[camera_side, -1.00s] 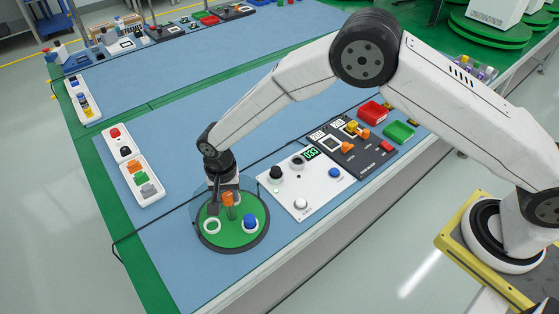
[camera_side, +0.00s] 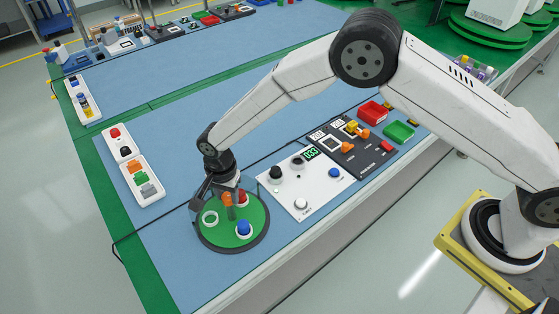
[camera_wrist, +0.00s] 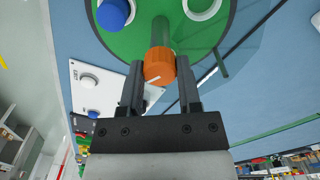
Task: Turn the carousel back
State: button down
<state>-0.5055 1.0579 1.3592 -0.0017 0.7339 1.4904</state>
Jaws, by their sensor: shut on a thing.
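The carousel is a round green disc (camera_side: 226,237) with a dark rim at the near end of the blue table. An orange knob (camera_side: 228,199) stands on a green post; it also shows in the wrist view (camera_wrist: 159,66). My gripper (camera_side: 219,191) is shut on the knob, with a finger on each side in the wrist view. A red piece (camera_side: 241,197) shows behind the knob, partly hidden by my gripper.
A white control panel (camera_side: 318,190) with knobs, buttons and a green display stands right of the disc. Beyond it are a dark switch panel (camera_side: 365,158), a red bin (camera_side: 374,112) and a green bin (camera_side: 398,131). A white button tray (camera_side: 150,188) lies left. A black cable crosses the table.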

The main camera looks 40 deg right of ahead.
jog(key=shift+s, duration=0.15)
jog(key=shift+c, duration=1.4)
grip_release()
jog(key=shift+r, duration=0.1)
jog(key=shift+r, duration=3.8)
